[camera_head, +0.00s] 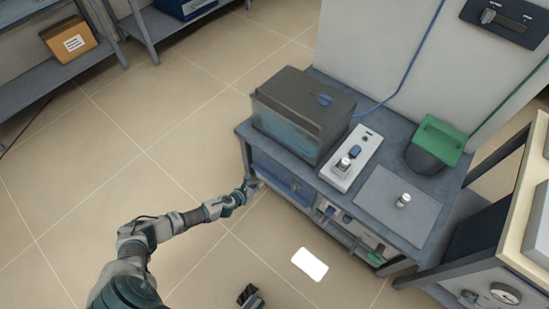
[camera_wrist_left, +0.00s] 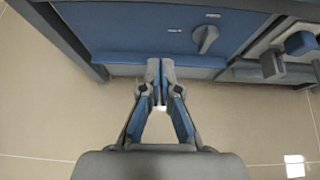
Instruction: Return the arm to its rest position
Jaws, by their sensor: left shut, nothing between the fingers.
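My left arm reaches in from the lower left in the head view. Its gripper (camera_head: 250,184) is beside the left front corner of the grey bench, close to a blue panel (camera_head: 283,182) under the bench top. In the left wrist view the fingers (camera_wrist_left: 160,68) are shut with their tips together and nothing between them. The tips overlap the lower edge of the blue panel (camera_wrist_left: 130,35), which has a grey knob (camera_wrist_left: 205,38); I cannot tell whether they touch it. A dark part that looks like my right gripper (camera_head: 250,296) shows at the bottom edge.
On the bench (camera_head: 330,195) stand a dark box with a translucent front (camera_head: 300,112), a white power strip (camera_head: 351,158), a green-topped container (camera_head: 435,142) and a small metal piece (camera_head: 403,200). Shelves (camera_head: 60,78) stand at upper left. The tiled floor left of the bench is clear.

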